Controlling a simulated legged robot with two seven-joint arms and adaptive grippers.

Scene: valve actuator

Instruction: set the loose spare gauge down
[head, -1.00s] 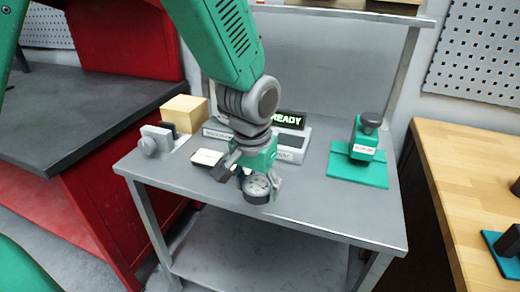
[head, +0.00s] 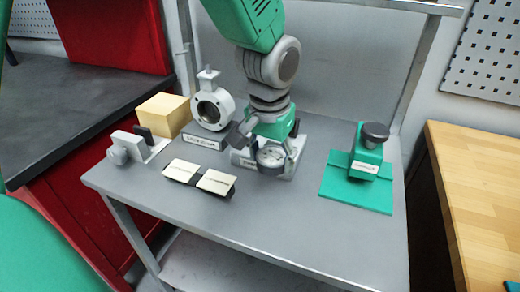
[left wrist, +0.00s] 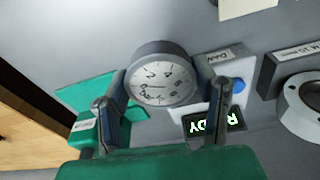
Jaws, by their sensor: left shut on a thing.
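The loose gauge (head: 271,156) has a round white dial with a dark rim. My left gripper (head: 272,150) is shut on it, with one finger on each side of the rim, over the grey table (head: 260,212). In the left wrist view the gauge (left wrist: 162,80) sits between the two fingertips (left wrist: 165,90), dial towards the camera. I cannot tell whether it touches anything below. Behind it is a pale box with a label and a blue button (left wrist: 239,85); the head view shows part of its base (head: 240,160). My right gripper is not in view.
A ring-shaped valve body (head: 212,108), a yellow block (head: 163,114), a grey clamp (head: 128,148) and two pale-topped pads (head: 216,182) stand to the left. A green device (head: 366,152) stands on a green plate (head: 343,188) to the right. The table's front is clear.

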